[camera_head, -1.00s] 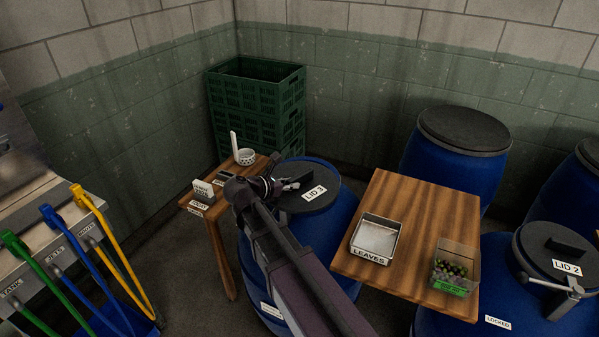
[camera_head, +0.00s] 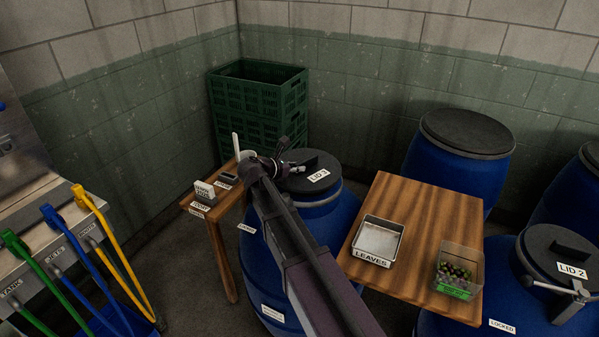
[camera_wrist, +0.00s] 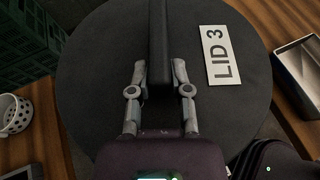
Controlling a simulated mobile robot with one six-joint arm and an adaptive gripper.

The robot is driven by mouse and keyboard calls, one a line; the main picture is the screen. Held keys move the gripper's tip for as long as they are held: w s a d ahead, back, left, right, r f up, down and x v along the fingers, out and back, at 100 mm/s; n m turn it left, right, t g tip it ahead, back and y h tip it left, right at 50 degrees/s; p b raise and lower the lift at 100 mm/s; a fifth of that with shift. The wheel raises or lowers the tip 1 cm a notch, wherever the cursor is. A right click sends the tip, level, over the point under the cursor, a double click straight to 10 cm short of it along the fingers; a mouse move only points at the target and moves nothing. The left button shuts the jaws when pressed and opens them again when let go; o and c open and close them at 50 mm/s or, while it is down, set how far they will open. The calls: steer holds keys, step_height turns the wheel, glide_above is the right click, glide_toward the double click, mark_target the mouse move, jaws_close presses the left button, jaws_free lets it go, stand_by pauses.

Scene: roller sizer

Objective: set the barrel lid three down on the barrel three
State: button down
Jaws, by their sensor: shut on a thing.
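Barrel lid three (camera_head: 322,160) is a dark round lid with a raised bar handle and a white "LID 3" label. My gripper (camera_head: 286,169) is shut on its handle; the wrist view shows one finger on each side of the bar (camera_wrist: 158,40), with the lid's flat top (camera_wrist: 100,70) filling most of the picture. The lid is over the far part of barrel three (camera_head: 335,222), a blue barrel between the two wooden tables. The barrel's blue shoulder shows below the lid's near edge. Any gap between them is hard to judge. My arm hides part of the barrel.
A small table (camera_head: 226,207) with signs and a white cup stands left of the barrel. A larger table (camera_head: 400,215) with a leaves tray (camera_head: 379,240) and an olive box (camera_head: 458,270) is close on the right. Green crates (camera_head: 258,100) stand behind. Locked barrel two (camera_head: 455,325) is at right.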

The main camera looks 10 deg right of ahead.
steer(key=shift+w, duration=0.25)
steer(key=shift+w+d+f, duration=0.1)
steer(key=shift+w+d, duration=0.05)
steer(key=shift+w, duration=0.35)
steer(key=shift+w+d+f, duration=0.1)
steer(key=shift+w+d, duration=0.05)
steer(key=shift+w, duration=0.35)
steer(key=shift+d+f+b, duration=0.1)
steer(key=shift+f+b, duration=0.8)
steer(key=shift+b, duration=0.15)
steer(key=shift+f+b, duration=0.8)
steer(key=shift+b, duration=0.05)
steer(key=shift+f+b, duration=0.6)
steer(key=c, duration=0.6)
jaws_free()
steer(key=shift+o, duration=0.2)
